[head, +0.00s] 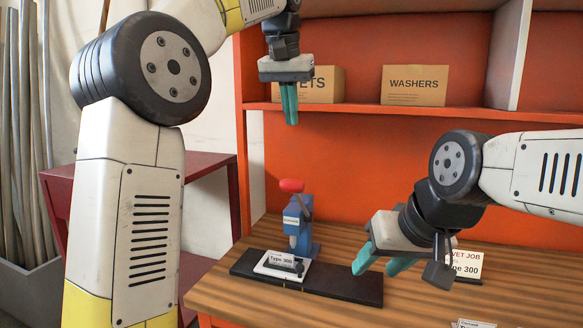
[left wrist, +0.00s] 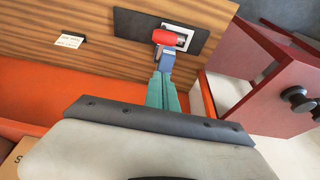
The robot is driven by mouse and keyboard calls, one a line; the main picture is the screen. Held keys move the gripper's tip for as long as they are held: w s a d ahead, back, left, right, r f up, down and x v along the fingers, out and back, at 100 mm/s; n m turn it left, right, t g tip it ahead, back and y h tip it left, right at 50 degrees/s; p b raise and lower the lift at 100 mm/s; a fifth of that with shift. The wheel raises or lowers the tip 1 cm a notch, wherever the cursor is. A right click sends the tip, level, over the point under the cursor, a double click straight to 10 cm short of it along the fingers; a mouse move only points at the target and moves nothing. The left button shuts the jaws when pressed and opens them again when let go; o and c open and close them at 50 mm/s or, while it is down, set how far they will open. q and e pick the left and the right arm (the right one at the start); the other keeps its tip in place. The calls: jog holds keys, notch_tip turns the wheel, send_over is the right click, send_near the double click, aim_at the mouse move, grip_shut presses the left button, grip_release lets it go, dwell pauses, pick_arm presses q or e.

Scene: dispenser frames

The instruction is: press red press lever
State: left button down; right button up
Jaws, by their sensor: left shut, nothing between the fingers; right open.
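The press lever has a red knob (head: 292,185) on top of a small blue press (head: 299,222) that stands on the table. The red knob also shows in the left wrist view (left wrist: 165,37), beyond the fingertips. My left gripper (head: 290,122) is shut and empty. It points down above the red knob, with a clear gap in the head view. In the left wrist view its teal fingers (left wrist: 162,80) overlap the blue press in the picture. My right gripper (head: 378,268) is open and empty, to the right of the press, near the right end of the dark base plate.
The dark base plate (head: 345,287) carries a white plate with a "Type 300" card (head: 283,261). Another card (head: 466,264) stands behind my right gripper. Cardboard boxes, one marked WASHERS (head: 413,85), sit on the orange shelf (head: 350,110). A dark red cabinet (head: 212,150) stands left.

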pick_arm(q)
jog(key=x, duration=0.4)
jog(key=s+x, duration=0.1)
jog(key=x, duration=0.3)
jog(key=s+x, duration=0.1)
jog(key=x, duration=0.3)
jog(key=shift+a+f, duration=0.35)
jog(key=shift+f, duration=0.5)
jog(key=shift+s, duration=0.1)
